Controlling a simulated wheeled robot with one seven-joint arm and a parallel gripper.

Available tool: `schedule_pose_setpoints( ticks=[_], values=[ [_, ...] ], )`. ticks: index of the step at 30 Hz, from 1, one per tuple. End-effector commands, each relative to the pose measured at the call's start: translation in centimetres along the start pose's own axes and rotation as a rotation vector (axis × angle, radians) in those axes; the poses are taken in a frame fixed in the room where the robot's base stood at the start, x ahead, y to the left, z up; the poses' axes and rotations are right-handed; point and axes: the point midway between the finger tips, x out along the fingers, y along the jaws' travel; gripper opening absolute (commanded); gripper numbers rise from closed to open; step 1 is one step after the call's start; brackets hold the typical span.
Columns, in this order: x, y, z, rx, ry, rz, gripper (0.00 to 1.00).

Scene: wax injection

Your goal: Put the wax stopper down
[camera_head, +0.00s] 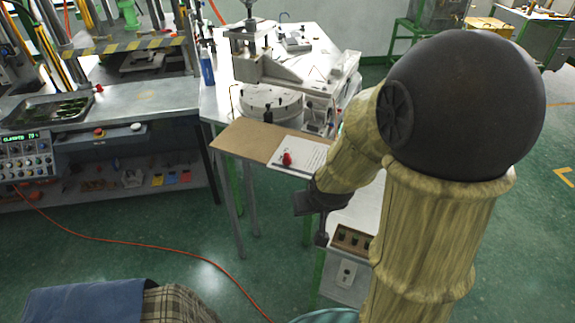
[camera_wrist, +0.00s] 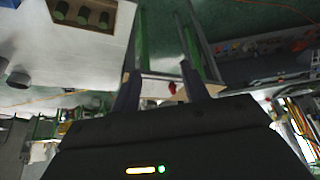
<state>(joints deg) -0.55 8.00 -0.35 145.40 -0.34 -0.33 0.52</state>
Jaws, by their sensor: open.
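A small red piece (camera_head: 287,158) sits on a white sheet (camera_head: 308,150) on a brown board (camera_head: 245,140). I cannot tell for sure that it is the wax stopper. It also shows as a red spot between my fingers in the wrist view (camera_wrist: 172,88), at a distance. My gripper (camera_head: 312,222) is open, with its fingers spread and empty, in front of and below the board's near edge in the head view. In the wrist view my gripper (camera_wrist: 160,72) has nothing between its fingertips. A wooden holder (camera_head: 369,241) with dark green round pieces lies near it, also in the wrist view (camera_wrist: 108,5).
The holder rests on a white cabinet (camera_head: 343,281) to the right of my gripper. A round metal machine (camera_head: 270,102) stands behind the board. A press bench (camera_head: 150,97) is at left. An orange cable (camera_head: 150,244) crosses the open green floor.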

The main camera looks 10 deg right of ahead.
Motion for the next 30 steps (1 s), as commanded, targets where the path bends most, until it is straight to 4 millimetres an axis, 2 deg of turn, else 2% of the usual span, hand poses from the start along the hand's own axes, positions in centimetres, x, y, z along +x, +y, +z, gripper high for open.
schedule_pose_setpoints(
  ticks=[1,3,9,15,24,30],
  values=[
    [2.6,0.1,-0.3,0.002,0.049,0.001,0.45],
    [4.8,0.2,-1.6,0.005,0.131,0.003,0.45],
    [10.3,0.6,-4.8,0.01,0.364,0.008,0.45],
    [14.7,0.7,-7.0,0.009,0.6,0.008,0.45],
    [19.3,0.7,-8.1,0.003,0.944,0.005,0.45],
    [19.8,0.7,-8.1,0.0,1.084,0.001,0.45]
  ],
)
